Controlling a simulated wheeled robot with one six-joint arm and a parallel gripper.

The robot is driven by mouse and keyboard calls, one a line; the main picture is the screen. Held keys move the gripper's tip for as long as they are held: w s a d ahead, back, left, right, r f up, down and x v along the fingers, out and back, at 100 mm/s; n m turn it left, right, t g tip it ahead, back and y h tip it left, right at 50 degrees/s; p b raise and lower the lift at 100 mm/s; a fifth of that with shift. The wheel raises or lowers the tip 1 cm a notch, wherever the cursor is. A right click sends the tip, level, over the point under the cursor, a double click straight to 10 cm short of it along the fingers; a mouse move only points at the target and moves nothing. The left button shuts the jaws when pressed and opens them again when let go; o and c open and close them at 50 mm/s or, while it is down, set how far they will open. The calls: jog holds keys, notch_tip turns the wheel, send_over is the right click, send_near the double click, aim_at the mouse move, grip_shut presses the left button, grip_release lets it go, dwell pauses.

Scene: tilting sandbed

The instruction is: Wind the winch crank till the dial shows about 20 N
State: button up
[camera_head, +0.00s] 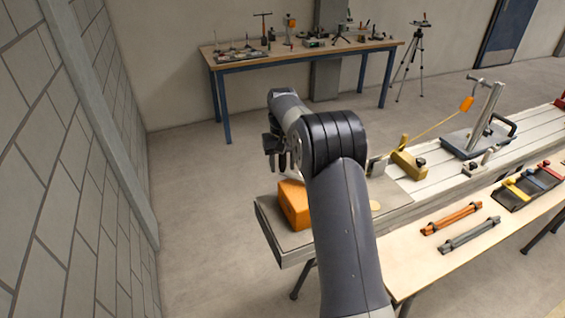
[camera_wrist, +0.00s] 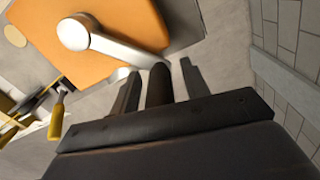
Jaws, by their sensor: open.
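The orange winch housing (camera_head: 293,204) sits on the near end of the grey bench, partly hidden by my arm. In the wrist view the housing (camera_wrist: 105,52) carries a silver crank arm (camera_wrist: 110,47) with a dark handle (camera_wrist: 159,82) at its end. My gripper (camera_wrist: 158,88) is open, with one finger on each side of the handle; I cannot tell whether they touch it. In the head view my gripper (camera_head: 277,150) is above and left of the housing. No readable dial shows in either view.
A yellow cord (camera_head: 435,128) with an orange tag (camera_head: 466,104) runs to a tilted post (camera_head: 487,115) on the bench. A wooden table (camera_head: 420,262) with orange and grey bars stands at right. A workbench (camera_head: 300,55) stands behind. The left floor is clear, beside a block wall.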

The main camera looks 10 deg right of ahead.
jog(key=shift+c, duration=0.5)
grip_shut()
